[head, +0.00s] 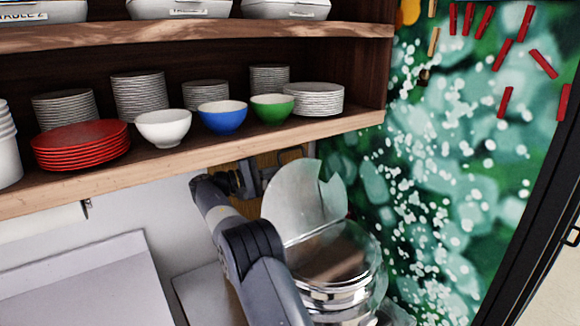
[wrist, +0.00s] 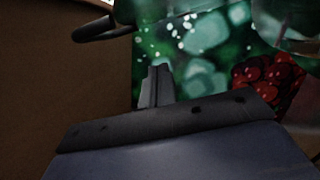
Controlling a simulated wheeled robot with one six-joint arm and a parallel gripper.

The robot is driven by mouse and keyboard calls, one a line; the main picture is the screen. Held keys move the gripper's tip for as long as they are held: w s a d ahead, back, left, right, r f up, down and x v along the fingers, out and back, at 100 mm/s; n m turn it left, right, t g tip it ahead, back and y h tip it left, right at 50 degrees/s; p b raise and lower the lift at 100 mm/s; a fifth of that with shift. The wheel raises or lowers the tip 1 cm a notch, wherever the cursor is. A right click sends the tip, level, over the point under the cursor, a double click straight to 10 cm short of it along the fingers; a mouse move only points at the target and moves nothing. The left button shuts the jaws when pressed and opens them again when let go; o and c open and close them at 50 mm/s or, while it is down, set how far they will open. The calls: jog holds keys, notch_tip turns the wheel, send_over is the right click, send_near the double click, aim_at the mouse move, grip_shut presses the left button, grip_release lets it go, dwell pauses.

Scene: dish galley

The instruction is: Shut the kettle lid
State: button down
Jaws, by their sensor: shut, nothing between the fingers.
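The kettle (head: 335,268) stands at the lower middle of the head view, with a clear glass body and shiny metal bands. Its lid (head: 292,198) is a pale translucent disc standing steeply raised above the body, so the kettle is open. My gripper (head: 258,178) is at the left of the raised lid, just below the lower shelf. In the wrist view my gripper (wrist: 156,84) has its fingers together with nothing between them. Whether the fingers touch the lid cannot be told. My arm hides the kettle's left side.
The wooden shelf (head: 200,160) runs close above my gripper, holding red plates (head: 80,146), several stacks of white plates, and white, blue (head: 223,117) and green bowls. A green patterned panel (head: 450,160) stands behind the kettle at right. A pale surface (head: 85,290) lies at lower left.

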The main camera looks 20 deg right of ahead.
aim_at(290, 170)
jog(key=shift+s+d+r+p, duration=0.2)
jog(key=shift+s+d+r, duration=0.15)
jog(key=shift+s+d, duration=0.2)
jog(key=shift+s+d+r+p, duration=0.15)
jog(key=shift+s+d+r, duration=0.15)
jog(key=shift+s+d, duration=0.2)
jog(key=shift+s+d+r, duration=0.1)
jog(key=shift+s+r, duration=0.1)
jog(key=shift+s, duration=0.55)
jog(key=shift+s+d, duration=0.1)
